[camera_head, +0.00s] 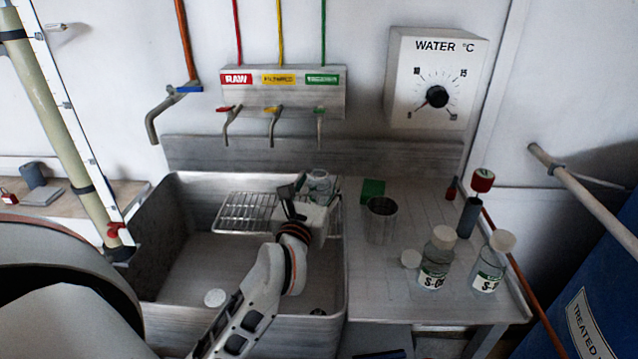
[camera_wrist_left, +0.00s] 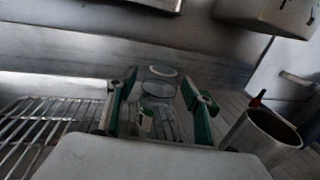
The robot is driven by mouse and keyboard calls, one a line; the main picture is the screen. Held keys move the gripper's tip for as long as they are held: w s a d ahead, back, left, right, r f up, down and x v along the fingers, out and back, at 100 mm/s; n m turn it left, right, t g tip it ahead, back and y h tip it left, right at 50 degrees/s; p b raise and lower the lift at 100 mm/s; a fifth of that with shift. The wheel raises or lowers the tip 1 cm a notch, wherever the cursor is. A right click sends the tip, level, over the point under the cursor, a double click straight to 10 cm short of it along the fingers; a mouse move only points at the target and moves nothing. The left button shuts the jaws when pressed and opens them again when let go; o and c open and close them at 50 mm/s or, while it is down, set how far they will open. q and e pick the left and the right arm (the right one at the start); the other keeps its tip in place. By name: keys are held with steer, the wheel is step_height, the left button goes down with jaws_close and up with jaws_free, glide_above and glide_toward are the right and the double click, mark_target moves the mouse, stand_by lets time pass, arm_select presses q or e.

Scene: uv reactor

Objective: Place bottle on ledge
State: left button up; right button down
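A clear, open-topped glass bottle (camera_head: 320,183) is at the right end of the wire rack (camera_head: 243,212) across the back of the sink. It also shows in the left wrist view (camera_wrist_left: 158,88), with a green-and-white label low on it. My left gripper (camera_head: 291,200) is just in front of the bottle. In the wrist view its green-padded fingers (camera_wrist_left: 158,108) are apart, one on each side of the bottle, with gaps visible. My gripper hides the bottle's lower part in the head view, so its exact support is unclear. My right gripper is not in view.
Right of the sink (camera_head: 170,285), the counter holds a metal cup (camera_head: 381,222), a green block (camera_head: 373,190), two capped, labelled bottles (camera_head: 437,262) (camera_head: 489,264) and a loose cap (camera_head: 411,259). Three taps (camera_head: 274,122) hang above the rack. The counter's front left is clear.

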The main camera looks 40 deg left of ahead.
arm_select(q)
steer(key=shift+s+r, duration=0.1)
steer(key=shift+r, duration=0.15)
steer(key=v, duration=1.2)
stand_by(0.3)
